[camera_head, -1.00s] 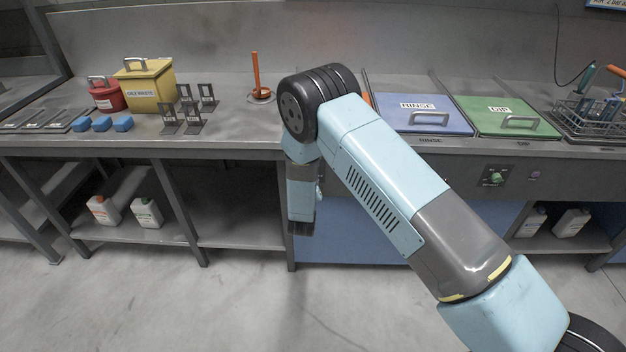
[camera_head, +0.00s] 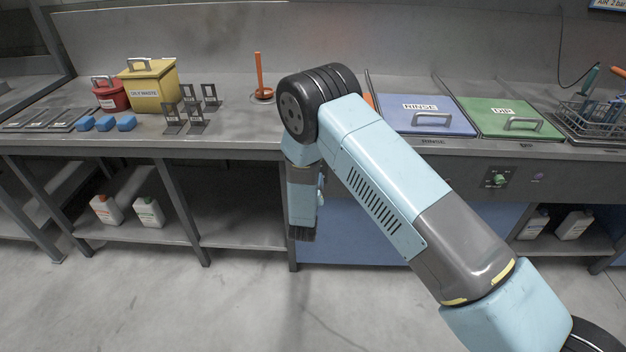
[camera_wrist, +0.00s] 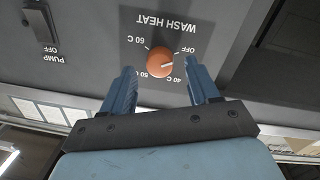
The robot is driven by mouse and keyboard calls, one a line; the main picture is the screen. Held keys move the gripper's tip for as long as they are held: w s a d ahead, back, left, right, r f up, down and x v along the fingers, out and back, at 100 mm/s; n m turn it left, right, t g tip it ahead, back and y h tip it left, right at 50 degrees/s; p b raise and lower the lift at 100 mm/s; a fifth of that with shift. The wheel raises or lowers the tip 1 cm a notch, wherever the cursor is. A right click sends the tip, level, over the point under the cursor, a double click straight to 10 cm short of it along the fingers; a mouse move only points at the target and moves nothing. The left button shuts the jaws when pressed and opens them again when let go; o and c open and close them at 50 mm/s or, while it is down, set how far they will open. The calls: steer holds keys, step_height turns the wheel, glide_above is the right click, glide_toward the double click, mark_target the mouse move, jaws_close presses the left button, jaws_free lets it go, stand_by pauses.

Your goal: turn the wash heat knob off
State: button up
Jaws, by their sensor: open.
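The wash heat knob (camera_wrist: 159,62) is a round orange dial on a dark grey panel, seen in the wrist view. Its lettering appears upside down, with OFF at its upper right and 40 C at its lower right. A pale mark on the knob points right, seemingly between OFF and 40 C. My gripper (camera_wrist: 161,72) is open, with one blue finger on each side of the knob in the picture. I cannot tell whether the fingers touch it or how deep they reach. In the head view my arm blocks the knob, and the fingers cannot be made out.
A pump switch (camera_wrist: 40,24) sits left of the knob in the wrist view. In the head view, the blue rinse lid (camera_head: 425,115) and green dip lid (camera_head: 505,117) lie right of my arm. A green knob (camera_head: 499,180) is on the front panel below. Floor at left front is clear.

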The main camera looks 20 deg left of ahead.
steer(key=s+d, duration=0.2)
steer(key=s, duration=0.9)
steer(key=shift+s, duration=0.3)
steer(key=shift+r, duration=0.1)
steer(key=w+d+r+m+g, duration=0.25)
steer(key=w+r, duration=0.25)
steer(key=r, duration=0.3)
steer(key=w+d+r+m+g, duration=0.1)
steer(key=w+d+r+g, duration=0.15)
steer(key=w+r, duration=0.45)
steer(key=s+d+r+g, duration=0.1)
steer(key=d+r, duration=0.5)
steer(key=r, duration=0.3)
steer(key=s+d+r+g, duration=0.1)
steer(key=s+d+r, duration=0.1)
steer(key=d+r, duration=0.55)
steer(key=s+d+r+g, duration=0.1)
steer(key=s+d+r, duration=0.4)
steer(key=d+r, duration=0.2)
steer(key=s+d+r+m+g+h, duration=0.1)
steer(key=s+d+r+g, duration=0.1)
steer(key=s+d, duration=0.7)
steer(key=s+d+r+m+g+h, duration=0.1)
steer(key=s+d+r, duration=0.3)
steer(key=s+d, duration=0.6)
steer(key=s+g+h, duration=0.1)
steer(key=s, duration=0.6)
steer(key=shift+s+d, duration=0.2)
steer(key=shift+d, duration=0.1)
